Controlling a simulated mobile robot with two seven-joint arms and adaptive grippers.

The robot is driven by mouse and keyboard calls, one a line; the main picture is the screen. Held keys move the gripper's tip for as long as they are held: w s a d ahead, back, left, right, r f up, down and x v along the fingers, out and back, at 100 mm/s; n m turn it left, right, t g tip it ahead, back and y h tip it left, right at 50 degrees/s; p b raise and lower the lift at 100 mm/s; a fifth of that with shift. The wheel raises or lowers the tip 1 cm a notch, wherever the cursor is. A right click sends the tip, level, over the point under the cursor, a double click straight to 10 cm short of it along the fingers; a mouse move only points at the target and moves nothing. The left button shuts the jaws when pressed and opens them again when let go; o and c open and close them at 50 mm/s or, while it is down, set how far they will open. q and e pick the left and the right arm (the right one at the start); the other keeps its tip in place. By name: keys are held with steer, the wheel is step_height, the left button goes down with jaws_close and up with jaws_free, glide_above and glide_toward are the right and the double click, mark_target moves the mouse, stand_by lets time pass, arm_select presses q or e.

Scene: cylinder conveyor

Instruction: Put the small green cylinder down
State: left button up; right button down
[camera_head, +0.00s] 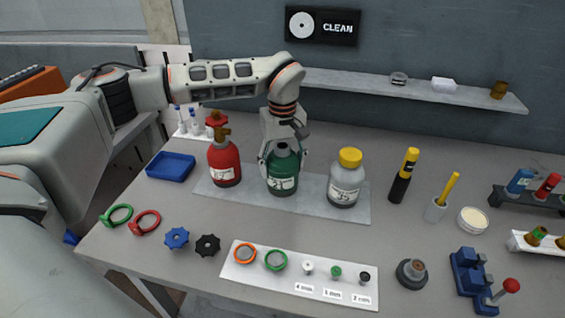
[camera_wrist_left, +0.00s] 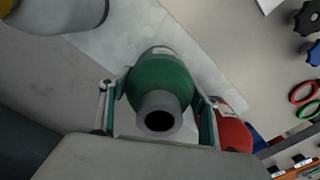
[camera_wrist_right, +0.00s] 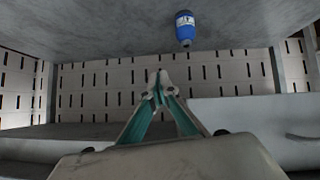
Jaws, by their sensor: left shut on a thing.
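The small green cylinder (camera_head: 283,181) is upright on the grey plate (camera_head: 235,197), between the red cylinder (camera_head: 224,165) and the grey cylinder with a yellow cap (camera_head: 345,185). I cannot tell whether its base touches the plate. My left gripper (camera_head: 283,160) comes down from above and is shut on its upper body. In the left wrist view, the fingers sit on both sides of the green cylinder (camera_wrist_left: 160,82), whose open dark neck faces the camera. My right gripper (camera_wrist_right: 160,84) shows only in the right wrist view; its fingertips meet with nothing between them.
A blue tray (camera_head: 171,167) lies left of the plate. Knobs and rings lie in front, with a white labelled board (camera_head: 320,290). A black and yellow tube (camera_head: 403,176) stands at right. A shelf (camera_head: 400,87) runs along the back wall. A blue bottle (camera_wrist_right: 185,29) shows in the right wrist view.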

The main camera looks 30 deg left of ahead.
arm_select(q)
steer(key=shift+w, duration=0.1)
steer(key=o, duration=2.1)
steer(key=shift+f, duration=0.1)
steer(key=shift+c, duration=0.2)
step_height(320, 180, up, 12)
steer(key=b, duration=0.1)
